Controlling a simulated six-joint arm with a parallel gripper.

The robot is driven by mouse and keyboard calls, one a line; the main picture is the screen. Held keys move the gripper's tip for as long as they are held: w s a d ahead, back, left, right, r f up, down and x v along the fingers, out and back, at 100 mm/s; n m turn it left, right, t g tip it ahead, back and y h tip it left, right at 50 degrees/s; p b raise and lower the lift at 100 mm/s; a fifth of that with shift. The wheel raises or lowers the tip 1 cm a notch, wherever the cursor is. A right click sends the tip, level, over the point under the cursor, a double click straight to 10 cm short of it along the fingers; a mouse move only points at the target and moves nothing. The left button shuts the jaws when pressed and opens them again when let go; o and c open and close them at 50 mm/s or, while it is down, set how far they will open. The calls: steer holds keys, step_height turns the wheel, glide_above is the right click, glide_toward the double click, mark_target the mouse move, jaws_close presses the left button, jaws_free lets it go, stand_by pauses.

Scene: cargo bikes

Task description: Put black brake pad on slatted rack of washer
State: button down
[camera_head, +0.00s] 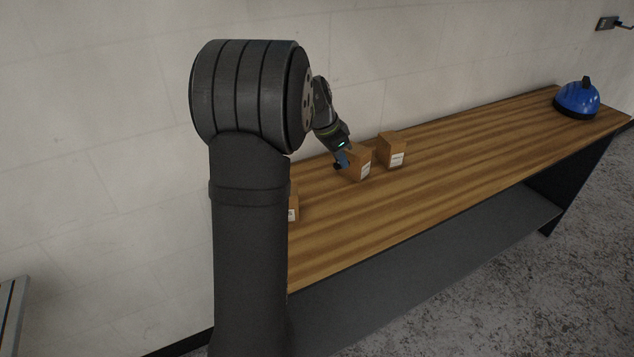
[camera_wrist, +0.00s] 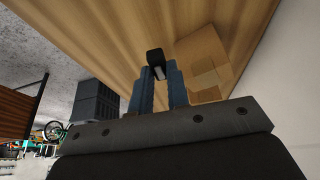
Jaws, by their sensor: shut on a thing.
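My gripper (camera_head: 340,163) is over the back part of the wooden table, close to the left side of a cardboard box. In the wrist view its two blue fingers (camera_wrist: 157,72) are shut on a small black piece, the black brake pad (camera_wrist: 155,56), at their tips. In the head view the pad (camera_head: 337,166) is a tiny dark spot, and its height over the table is hard to tell. A grey slatted piece (camera_head: 12,312) shows at the lower left edge of the head view. I cannot tell whether it is the washer's rack.
Cardboard boxes stand on the wooden table (camera_head: 450,160): one beside my gripper (camera_head: 357,165), one behind it (camera_head: 392,150), another partly hidden by my arm (camera_head: 293,203). A blue dome-shaped object (camera_head: 577,98) is at the far right end. The table between is clear.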

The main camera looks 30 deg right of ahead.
steer(key=shift+s+d+r+m, duration=0.25)
steer(key=shift+s+d+m, duration=0.25)
steer(key=shift+s+d, duration=0.55)
steer(key=shift+w+d, duration=0.1)
steer(key=shift+w, duration=0.1)
glide_above(319, 181)
steer(key=a, duration=0.1)
step_height(319, 181, down, 7)
steer(key=shift+a, duration=0.1)
step_height(319, 181, down, 2)
steer(key=shift+f, duration=0.25)
steer(key=shift+w+f, duration=0.1)
steer(key=shift+f, duration=0.45)
steer(key=shift+f, duration=0.1)
steer(key=c, duration=1.4)
jaws_free()
steer(key=shift+f, duration=0.1)
